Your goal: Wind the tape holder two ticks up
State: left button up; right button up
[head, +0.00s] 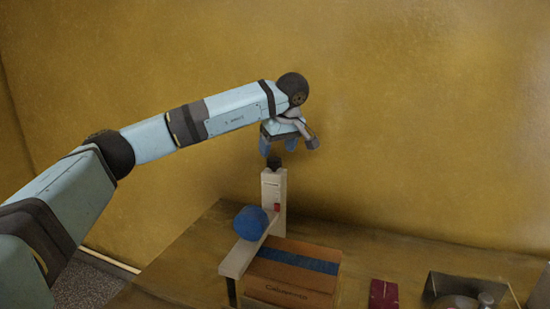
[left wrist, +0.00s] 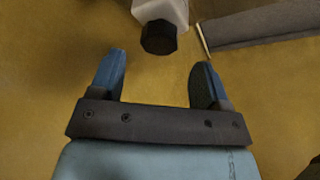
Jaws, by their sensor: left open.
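A pale upright post (head: 273,190) stands on the table, with a dark knob (head: 274,162) on its top and a small red mark on its side. A pale arm (head: 243,258) with a round blue piece (head: 251,223), seemingly the tape holder, reaches from the post toward the front left. My left gripper (head: 277,148) points down just above the knob, open and empty. In the left wrist view the black knob (left wrist: 158,38) shows ahead of the two blue fingertips (left wrist: 160,62), roughly centred between them and apart from both. My right gripper is not in view.
A cardboard box (head: 290,290) with a blue band lies beside the pale arm. A dark red block (head: 383,295) and a dark metallic object (head: 465,289) stand farther right on the wooden table (head: 190,270). A yellow-brown wall (head: 430,130) rises behind.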

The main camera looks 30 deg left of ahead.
aim_at(274, 159)
pick_arm(q)
jog(key=shift+x, duration=2.1)
jog(key=shift+c, duration=0.4)
jog(key=c, duration=0.8)
jog(key=shift+r, duration=0.1)
